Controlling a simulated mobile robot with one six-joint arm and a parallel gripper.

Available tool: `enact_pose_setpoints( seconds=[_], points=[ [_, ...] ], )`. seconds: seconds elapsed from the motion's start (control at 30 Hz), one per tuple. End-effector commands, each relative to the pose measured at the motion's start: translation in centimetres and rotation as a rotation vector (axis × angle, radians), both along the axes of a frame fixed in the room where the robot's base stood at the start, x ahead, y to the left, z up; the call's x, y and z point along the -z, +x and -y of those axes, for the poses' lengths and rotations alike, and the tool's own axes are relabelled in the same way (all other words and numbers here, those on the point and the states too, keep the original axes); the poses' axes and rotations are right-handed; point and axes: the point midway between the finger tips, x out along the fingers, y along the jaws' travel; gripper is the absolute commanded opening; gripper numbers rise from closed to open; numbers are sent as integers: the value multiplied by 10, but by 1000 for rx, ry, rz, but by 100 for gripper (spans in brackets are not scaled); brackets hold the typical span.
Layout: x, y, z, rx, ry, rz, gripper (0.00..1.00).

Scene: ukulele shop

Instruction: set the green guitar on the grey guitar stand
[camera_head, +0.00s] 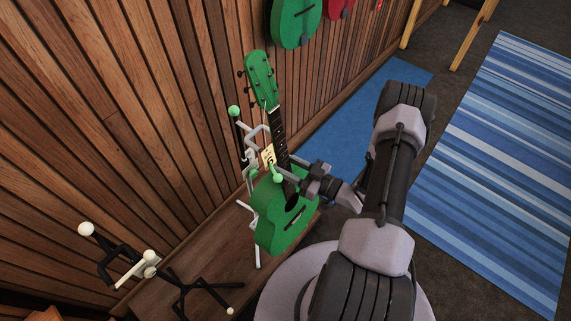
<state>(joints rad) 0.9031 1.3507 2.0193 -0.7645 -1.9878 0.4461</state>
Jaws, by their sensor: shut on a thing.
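The green guitar (274,229) is roughly upright, headstock up, at the front of a wooden bench by the wall. My gripper (291,172) comes in from the right and is shut on the guitar where the neck meets the body. A light grey guitar stand (252,135) with green ball tips is close behind the guitar. One ball tip shows left of the neck and one in front of the upper body. The guitar hides much of the stand. I cannot tell whether the guitar's weight rests on it.
The wooden bench (208,262) runs along the slatted wall. A black stand (187,291) with white ball tips is at the lower left. Another green ukulele (294,22) and a red one (340,8) hang on the wall. A striped blue rug (500,160) lies on open floor at right.

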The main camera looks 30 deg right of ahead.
Motion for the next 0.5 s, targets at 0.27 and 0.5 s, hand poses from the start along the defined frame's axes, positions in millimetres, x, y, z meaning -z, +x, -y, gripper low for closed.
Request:
enact_pose_setpoints(
  seconds=[0.27, 0.5],
  points=[
    [1, 14, -6, -3, -1, 3, 0],
    [2, 27, -10, -2, 0, 4, 0]
  ],
)
